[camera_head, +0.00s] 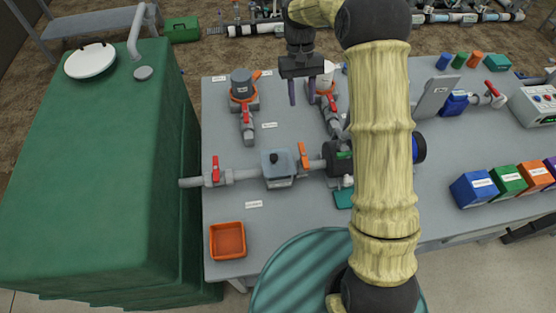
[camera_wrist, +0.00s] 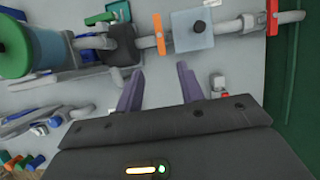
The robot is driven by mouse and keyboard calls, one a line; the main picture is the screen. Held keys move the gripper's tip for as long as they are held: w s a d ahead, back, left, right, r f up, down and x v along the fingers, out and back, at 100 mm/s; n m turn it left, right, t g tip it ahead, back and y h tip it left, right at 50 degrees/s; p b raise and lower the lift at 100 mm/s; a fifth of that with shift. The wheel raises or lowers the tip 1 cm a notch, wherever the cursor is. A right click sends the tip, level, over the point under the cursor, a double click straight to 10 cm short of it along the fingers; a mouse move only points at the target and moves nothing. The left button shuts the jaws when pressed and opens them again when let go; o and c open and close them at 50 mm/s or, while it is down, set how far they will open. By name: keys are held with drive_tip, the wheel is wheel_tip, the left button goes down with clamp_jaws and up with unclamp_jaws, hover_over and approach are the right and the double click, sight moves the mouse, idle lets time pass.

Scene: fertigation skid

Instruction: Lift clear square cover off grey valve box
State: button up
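The clear square cover (camera_head: 279,168) sits on the grey valve box in the pipe line on the bench, with a small black knob (camera_head: 273,157) on top. In the wrist view the cover (camera_wrist: 190,38) is a pale bluish square at the top, its black knob (camera_wrist: 199,27) near its middle. The box's grey body is mostly hidden beneath the cover. My gripper (camera_head: 306,98) is open and empty, its fingers pointing down, behind and slightly right of the cover in the head view. In the wrist view my gripper (camera_wrist: 160,70) has its two purple-grey fingers apart, short of the cover.
An orange valve handle (camera_head: 304,155) stands close right of the cover, a red one (camera_head: 215,168) to the left. A grey-capped vessel (camera_head: 242,84) is left of my gripper. An orange tray (camera_head: 228,240) lies front left. Bench surface around the tray is clear.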

idle(0.3)
drive_tip(key=s+d+r+m+t, duration=0.1)
drive_tip(key=s+d+t, duration=0.2)
drive_tip(key=s, duration=0.7)
drive_tip(key=s+d+m+t+y, duration=0.1)
drive_tip(key=s+d+t, duration=0.2)
drive_tip(key=s+d, duration=0.5)
drive_tip(key=shift+s+d+r+m+t, duration=0.15)
drive_tip(key=shift+s+r+m+t, duration=0.2)
drive_tip(key=shift+s, duration=0.6)
drive_tip(key=shift+c, duration=0.2)
